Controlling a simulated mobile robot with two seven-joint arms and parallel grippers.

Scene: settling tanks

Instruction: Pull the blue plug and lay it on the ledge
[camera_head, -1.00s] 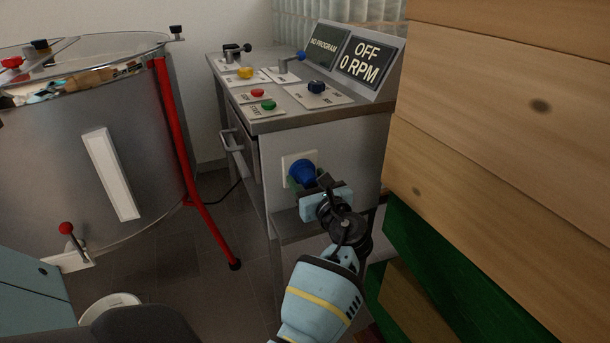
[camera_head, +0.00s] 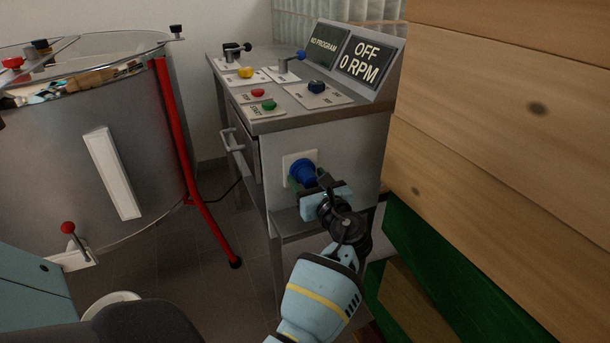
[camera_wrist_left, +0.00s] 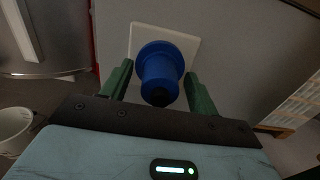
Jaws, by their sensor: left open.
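The blue plug (camera_head: 303,173) sits in a white socket plate (camera_head: 290,161) on the side of the steel control cabinet. My left gripper (camera_head: 308,183) is in front of it, its fingers pointing at the plate. In the left wrist view the blue plug (camera_wrist_left: 160,72) stands between the two green fingers (camera_wrist_left: 160,88), with a finger on each side. The gripper is open, and small gaps show between fingers and plug. A steel ledge (camera_head: 290,230) runs along the cabinet below the socket, partly hidden by my left arm. My right gripper is not in view.
Stacked wooden boxes (camera_head: 500,120) and a green one (camera_head: 430,270) stand close on the right of my arm. A steel tank (camera_head: 60,150) with a red leg stands on the left. A white bucket (camera_wrist_left: 14,128) shows at left in the wrist view.

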